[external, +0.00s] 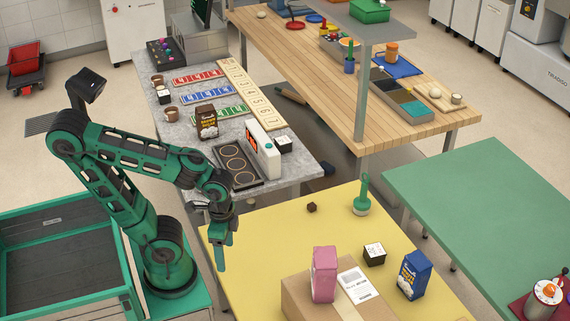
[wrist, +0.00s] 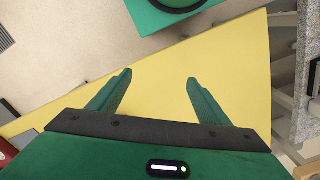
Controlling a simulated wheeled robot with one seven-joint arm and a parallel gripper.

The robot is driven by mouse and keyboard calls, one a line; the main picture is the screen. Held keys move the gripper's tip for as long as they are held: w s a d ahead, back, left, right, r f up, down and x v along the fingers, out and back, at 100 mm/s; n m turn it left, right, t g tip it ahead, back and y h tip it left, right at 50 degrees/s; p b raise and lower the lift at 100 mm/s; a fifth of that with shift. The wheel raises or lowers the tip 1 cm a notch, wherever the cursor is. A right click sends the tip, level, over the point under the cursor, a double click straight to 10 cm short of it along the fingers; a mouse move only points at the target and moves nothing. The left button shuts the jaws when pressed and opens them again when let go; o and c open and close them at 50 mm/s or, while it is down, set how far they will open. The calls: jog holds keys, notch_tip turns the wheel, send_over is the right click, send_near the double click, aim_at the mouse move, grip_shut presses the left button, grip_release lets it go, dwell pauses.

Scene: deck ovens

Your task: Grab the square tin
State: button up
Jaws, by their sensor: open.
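A small square tin (external: 374,254) with a pale top and dark patterned sides stands on the yellow table in the external view, between a pink carton and a blue box. Similar small dark-and-white boxes stand on the grey counter, one (external: 283,145) near its front and one (external: 165,97) at its left. My gripper (external: 222,253) points down at the yellow table's left edge, well left of the tin. In the wrist view my gripper (wrist: 159,78) is open, with nothing between its fingers. No tin shows in the wrist view.
The table's left-middle is clear.

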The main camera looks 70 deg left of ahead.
jog(key=w+d+r+m+g+h, duration=0.1)
jog(key=w+d+m+h, duration=0.3)
jog(key=w, duration=0.9)
jog(key=w+d+m+g+h, duration=0.1)
jog(key=w+d+m+h, duration=0.15)
jog(key=w+d, duration=0.75)
jog(key=w+a+m+t+h, duration=0.15)
jog(key=w+a, duration=0.25)
jog(key=w, duration=0.4)
jog(key=w+a+m+h, duration=0.25)
jog(key=w+a, duration=0.25)
jog(key=w, duration=0.3)
jog(key=w+a+m+t+h, duration=0.1)
jog(key=w+a+h, duration=0.25)
jog(key=w, duration=0.45)
jog(key=y, duration=0.1)
send_near(373, 246)
jog(key=shift+x, duration=0.8)
jog(key=shift+w+d+f, duration=0.15)
jog(key=shift+d+f, duration=0.1)
jog(key=shift+d, duration=0.3)
jog(key=shift+x, duration=3.15)
jog(key=shift+c, duration=0.7)
